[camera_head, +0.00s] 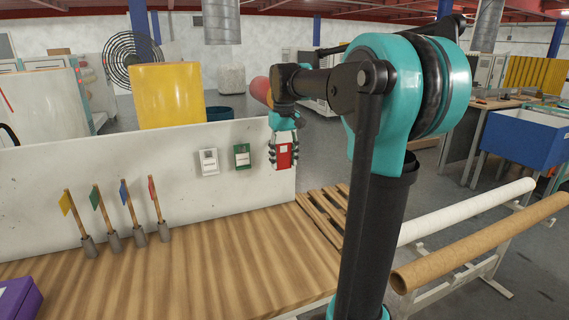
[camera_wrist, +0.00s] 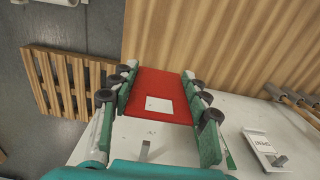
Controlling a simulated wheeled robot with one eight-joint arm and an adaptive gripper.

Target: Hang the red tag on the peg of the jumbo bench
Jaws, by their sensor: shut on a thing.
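My gripper (camera_head: 284,148) is shut on the red tag (camera_head: 284,155), with fingers on both its sides. The tag is a flat red plate with a white label; it fills the middle of the wrist view (camera_wrist: 150,88). It is held up near the right end of the white back panel (camera_head: 60,180) of the wooden bench (camera_head: 190,265). A small grey peg (camera_wrist: 146,149) stands out from the panel near the tag in the wrist view. I cannot tell whether the tag touches the peg. A white tag (camera_head: 208,162) and a green tag (camera_head: 242,156) hang to the left.
Yellow, green, blue and red flags stand in grey holders (camera_head: 114,241) on the bench. A purple box (camera_head: 18,298) is at the front left. A wooden pallet (camera_head: 325,210) lies right of the bench. White (camera_head: 465,208) and brown (camera_head: 480,243) rolls lie on a rack at right.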

